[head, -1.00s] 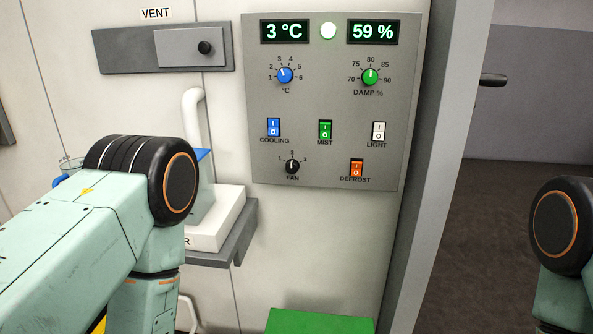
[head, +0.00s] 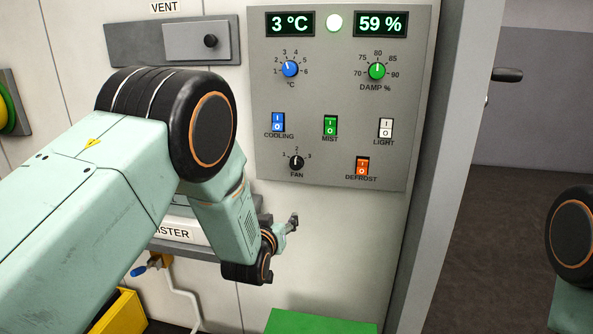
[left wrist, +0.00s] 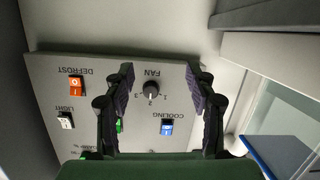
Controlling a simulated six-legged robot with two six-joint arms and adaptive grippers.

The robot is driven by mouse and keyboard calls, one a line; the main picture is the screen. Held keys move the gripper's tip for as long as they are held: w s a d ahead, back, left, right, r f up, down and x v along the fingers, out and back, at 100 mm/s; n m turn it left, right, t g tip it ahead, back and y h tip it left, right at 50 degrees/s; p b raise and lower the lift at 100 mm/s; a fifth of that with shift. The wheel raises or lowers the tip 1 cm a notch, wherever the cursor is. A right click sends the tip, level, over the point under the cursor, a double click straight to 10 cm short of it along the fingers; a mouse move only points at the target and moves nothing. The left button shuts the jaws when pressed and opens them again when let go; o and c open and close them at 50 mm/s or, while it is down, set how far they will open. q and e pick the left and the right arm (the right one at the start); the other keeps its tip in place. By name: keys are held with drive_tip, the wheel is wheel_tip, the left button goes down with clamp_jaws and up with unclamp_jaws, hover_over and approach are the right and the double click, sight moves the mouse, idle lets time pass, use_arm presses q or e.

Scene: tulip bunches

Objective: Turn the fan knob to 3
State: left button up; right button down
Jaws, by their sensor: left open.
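The fan knob (head: 296,162) is a small black dial at the lower left of the grey control panel (head: 340,155). Its white mark points up to about 2, with 1 on its left and 3 on its right. My left gripper (head: 281,225) is open and empty, below the panel and lower than the knob, not touching it. In the left wrist view the panel is upside down, and the fan knob (left wrist: 151,88) shows between the two open fingers (left wrist: 160,80), some way beyond them. My right gripper is out of view.
The blue cooling switch (head: 278,122), green mist switch (head: 330,125) and orange defrost switch (head: 362,166) are close around the knob. Blue and green dials sit higher up. A grey shelf (head: 205,247) is left of my gripper, and a green surface (head: 320,322) lies below.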

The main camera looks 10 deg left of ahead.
sight(295, 164)
use_arm(q)
drive_tip(key=w+r+t, duration=0.1)
drive_tip(key=w+r, duration=0.1)
drive_tip(key=w, duration=0.1)
drive_tip(key=w+r+t, duration=0.1)
drive_tip(key=w+r, duration=0.2)
drive_tip(key=w, duration=0.1)
drive_tip(key=w+r+n+b, duration=0.1)
drive_tip(key=w+r, duration=0.2)
drive_tip(key=shift+w+d+t, duration=0.35)
drive_tip(key=shift+w+t, duration=0.05)
drive_tip(key=shift+w+d+r, duration=0.2)
drive_tip(key=shift+w, duration=0.6)
drive_tip(key=shift+w+a+f+b, duration=0.1)
drive_tip(key=shift+w+a+b, duration=0.05)
drive_tip(key=shift+w+b, duration=0.15)
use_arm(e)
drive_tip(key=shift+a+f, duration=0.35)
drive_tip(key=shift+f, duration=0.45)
use_arm(q)
drive_tip(key=shift+c, duration=1.3)
drive_tip(key=c, duration=0.9)
